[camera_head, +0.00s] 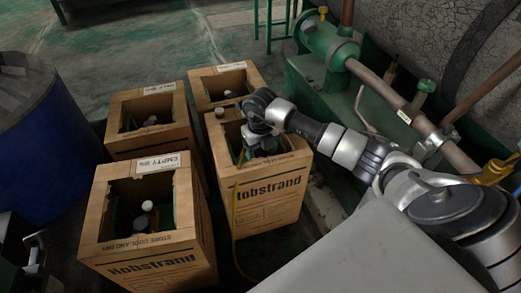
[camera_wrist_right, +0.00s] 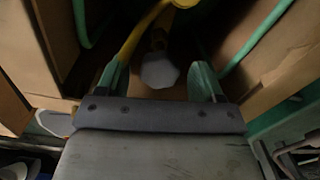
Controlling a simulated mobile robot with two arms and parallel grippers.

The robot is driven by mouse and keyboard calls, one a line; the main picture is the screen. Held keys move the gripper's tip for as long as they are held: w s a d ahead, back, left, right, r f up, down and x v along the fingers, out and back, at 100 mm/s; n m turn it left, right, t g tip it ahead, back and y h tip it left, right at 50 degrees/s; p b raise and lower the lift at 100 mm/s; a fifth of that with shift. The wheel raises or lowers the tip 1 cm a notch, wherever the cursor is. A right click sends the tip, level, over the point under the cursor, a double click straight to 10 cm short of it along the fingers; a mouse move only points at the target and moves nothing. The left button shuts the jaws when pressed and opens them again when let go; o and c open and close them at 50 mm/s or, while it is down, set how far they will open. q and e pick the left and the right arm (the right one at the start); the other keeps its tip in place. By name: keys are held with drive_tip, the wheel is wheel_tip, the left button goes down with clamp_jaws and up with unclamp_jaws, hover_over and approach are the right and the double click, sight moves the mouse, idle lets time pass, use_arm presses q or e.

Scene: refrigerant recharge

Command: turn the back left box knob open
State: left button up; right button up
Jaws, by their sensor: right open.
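The back left cardboard box (camera_head: 118,145) stands open-topped; a small grey knob (camera_head: 151,120) shows inside it. My right gripper (camera_head: 262,150) is away from it, reaching down into the front right box (camera_head: 290,166). In the right wrist view a pale grey faceted knob (camera_wrist_right: 160,71) lies between the two green fingertips of the open right gripper (camera_wrist_right: 160,82); I cannot tell whether they touch it. A yellow hose (camera_wrist_right: 138,34) runs beside that knob. In the head view the gripper and arm hide much of this box's inside. My left gripper is not in view.
The front left box (camera_head: 98,222) holds a pale knob (camera_head: 147,206). The back right box (camera_head: 198,88) stands behind the front right one. A blue drum (camera_head: 42,125) is at left. Green machinery with pipes (camera_head: 385,92) blocks the right. Open floor lies behind the boxes.

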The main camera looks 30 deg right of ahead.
drive_tip(key=c, duration=0.9)
